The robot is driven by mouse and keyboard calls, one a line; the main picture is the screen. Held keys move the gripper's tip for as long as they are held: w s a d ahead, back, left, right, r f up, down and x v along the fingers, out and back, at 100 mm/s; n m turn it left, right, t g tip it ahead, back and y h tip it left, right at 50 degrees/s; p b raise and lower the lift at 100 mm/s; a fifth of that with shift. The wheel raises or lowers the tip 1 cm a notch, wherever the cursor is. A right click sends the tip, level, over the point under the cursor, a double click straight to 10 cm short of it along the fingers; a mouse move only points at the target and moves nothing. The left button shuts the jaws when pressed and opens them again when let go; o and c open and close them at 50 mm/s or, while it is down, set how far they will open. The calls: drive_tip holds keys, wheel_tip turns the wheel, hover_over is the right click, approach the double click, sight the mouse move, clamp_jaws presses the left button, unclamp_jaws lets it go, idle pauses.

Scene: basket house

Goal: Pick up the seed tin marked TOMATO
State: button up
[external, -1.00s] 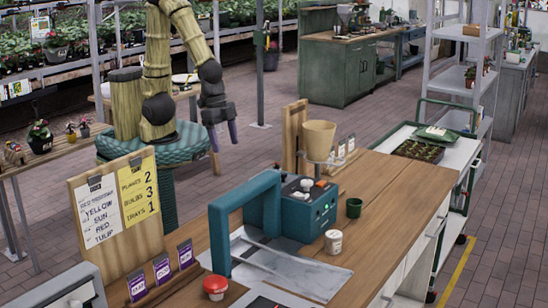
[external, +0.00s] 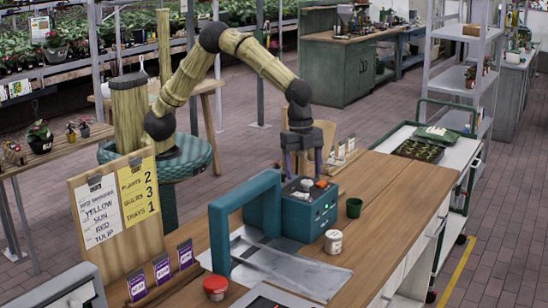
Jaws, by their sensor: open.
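A small white tin (external: 333,242) with a printed label stands upright on the wooden bench (external: 395,205), right of the teal frame; its label is too small to read. I cannot tell whether it is the TOMATO tin. My gripper (external: 303,170) points down, open and apparently empty, above the teal box machine with knobs (external: 305,212). It is behind and above the white tin, well apart from it. The tan funnel-shaped cup seen earlier is hidden behind my gripper.
A teal arch frame (external: 222,240) stands over a clear sheet at the bench's front. Bench right of the tin is clear.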

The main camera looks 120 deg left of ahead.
sight(334, 233)
drive_tip(key=w+a+f+m+b, duration=0.2)
drive_tip(key=w+a+f+m, duration=0.1)
drive_tip(key=w, duration=0.5)
drive_tip(key=shift+w+f+h, duration=0.25)
drive_tip(key=shift+f+h, duration=0.15)
drive_tip(key=shift+f, duration=0.15)
drive_tip(key=shift+f, duration=0.1)
drive_tip(key=f, duration=0.3)
drive_tip(key=d+f+p, duration=0.1)
drive_tip(key=f, duration=0.3)
drive_tip(key=w+f+p, duration=0.1)
drive_tip(key=f, duration=0.3)
drive_tip(key=shift+d+f, duration=0.15)
drive_tip(key=shift+w+d+f+p, duration=0.1)
drive_tip(key=shift+f+p, duration=0.15)
drive_tip(key=shift+f, duration=0.7)
drive_tip(key=shift+w+d+f+p, duration=0.15)
drive_tip(key=shift+f+p, duration=0.15)
drive_tip(key=shift+f, duration=0.65)
drive_tip(key=shift+w+d+f+p, duration=0.1)
drive_tip(key=shift+f+p, duration=0.15)
drive_tip(key=shift+f, duration=0.7)
drive_tip(key=shift+c, duration=0.2)
